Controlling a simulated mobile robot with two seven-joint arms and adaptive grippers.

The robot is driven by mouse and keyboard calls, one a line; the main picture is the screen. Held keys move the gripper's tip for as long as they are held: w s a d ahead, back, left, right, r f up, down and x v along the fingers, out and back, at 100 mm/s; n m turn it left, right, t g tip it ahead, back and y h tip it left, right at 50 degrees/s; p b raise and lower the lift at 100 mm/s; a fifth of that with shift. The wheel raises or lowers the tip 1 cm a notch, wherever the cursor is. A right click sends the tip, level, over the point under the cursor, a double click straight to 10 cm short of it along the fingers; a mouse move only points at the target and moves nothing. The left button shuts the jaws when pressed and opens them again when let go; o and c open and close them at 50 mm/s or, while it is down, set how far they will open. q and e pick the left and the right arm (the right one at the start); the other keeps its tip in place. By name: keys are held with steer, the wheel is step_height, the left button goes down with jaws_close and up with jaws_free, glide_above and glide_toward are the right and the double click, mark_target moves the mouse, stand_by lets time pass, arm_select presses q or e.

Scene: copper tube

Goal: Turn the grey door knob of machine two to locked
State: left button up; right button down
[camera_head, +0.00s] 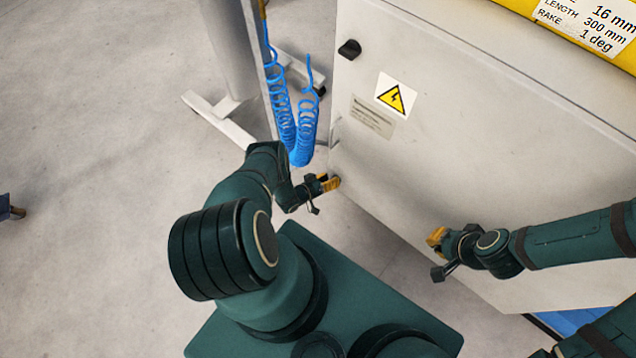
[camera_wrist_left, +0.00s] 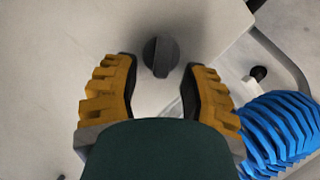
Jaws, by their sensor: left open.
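A round dark grey knob (camera_wrist_left: 161,57) with a raised grip bar shows in the left wrist view, near a corner of a pale panel. The bar runs nearly up and down in that picture. My left gripper (camera_wrist_left: 160,78) is open, its yellow fingers apart, with the knob framed ahead between the tips; no contact shows. In the head view my left gripper (camera_head: 328,183) is by the lower left corner of the machine door (camera_head: 440,150), and I cannot make out that knob there. My right gripper (camera_head: 437,240) is near the door's lower part; its opening is unclear.
A black knob (camera_head: 349,49) sits high on the door, above a yellow warning label (camera_head: 396,96). A coiled blue hose (camera_head: 300,130) hangs left of the machine, close to my left gripper. A stand foot (camera_head: 220,120) is behind it.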

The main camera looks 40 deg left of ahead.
arm_select(q)
steer(key=v, duration=1.1)
